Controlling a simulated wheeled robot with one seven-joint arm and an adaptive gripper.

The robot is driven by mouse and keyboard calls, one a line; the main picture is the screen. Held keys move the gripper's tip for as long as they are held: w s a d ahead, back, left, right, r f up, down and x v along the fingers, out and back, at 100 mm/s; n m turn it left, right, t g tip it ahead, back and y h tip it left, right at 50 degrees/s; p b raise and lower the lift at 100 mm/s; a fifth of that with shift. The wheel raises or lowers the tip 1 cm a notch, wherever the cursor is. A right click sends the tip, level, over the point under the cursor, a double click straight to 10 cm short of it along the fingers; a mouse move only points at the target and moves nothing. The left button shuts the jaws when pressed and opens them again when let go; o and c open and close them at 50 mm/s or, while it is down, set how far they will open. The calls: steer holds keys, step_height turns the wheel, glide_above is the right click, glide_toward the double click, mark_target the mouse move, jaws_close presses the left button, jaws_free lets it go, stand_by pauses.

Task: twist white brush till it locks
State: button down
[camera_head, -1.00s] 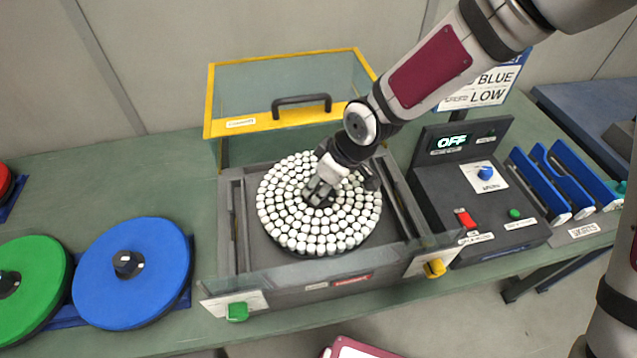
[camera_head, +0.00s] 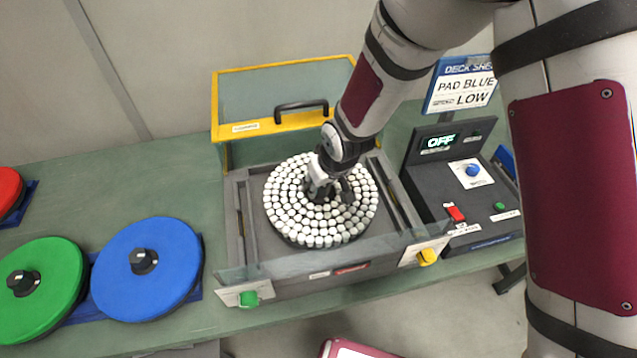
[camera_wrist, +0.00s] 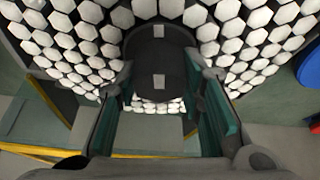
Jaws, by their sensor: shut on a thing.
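The white brush (camera_head: 300,228), a round disc covered in white bristle tufts, lies in the dark tray of the machine (camera_head: 285,272). It also fills the top of the wrist view (camera_wrist: 265,45). My gripper (camera_head: 322,190) is over the brush's middle, shut on its dark central knob (camera_wrist: 160,62). In the wrist view, the green-lined fingers (camera_wrist: 168,105) stand on both sides of the knob. The arm hides part of the brush's far side in the head view. Whether the brush is locked cannot be told.
A raised clear guard with a yellow frame (camera_head: 270,127) stands behind the brush. The control box (camera_head: 465,190) at right reads OFF. A blue pad (camera_head: 165,285) and a green pad (camera_head: 40,310) lie at left. A sign (camera_head: 462,92) reads PAD BLUE, LOW.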

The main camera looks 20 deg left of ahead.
steer(key=shift+s+d+f+m+h+p, duration=0.1)
steer(key=shift+s+m+h+p, duration=0.15)
steer(key=shift+m+p, duration=0.7)
steer(key=c, duration=1)
jaws_free()
steer(key=shift+w+f, duration=0.1)
steer(key=shift+w, duration=0.1)
steer(key=shift+s+r, duration=0.15)
steer(key=shift+r, duration=0.3)
steer(key=v, duration=1.1)
steer(key=shift+s, duration=0.25)
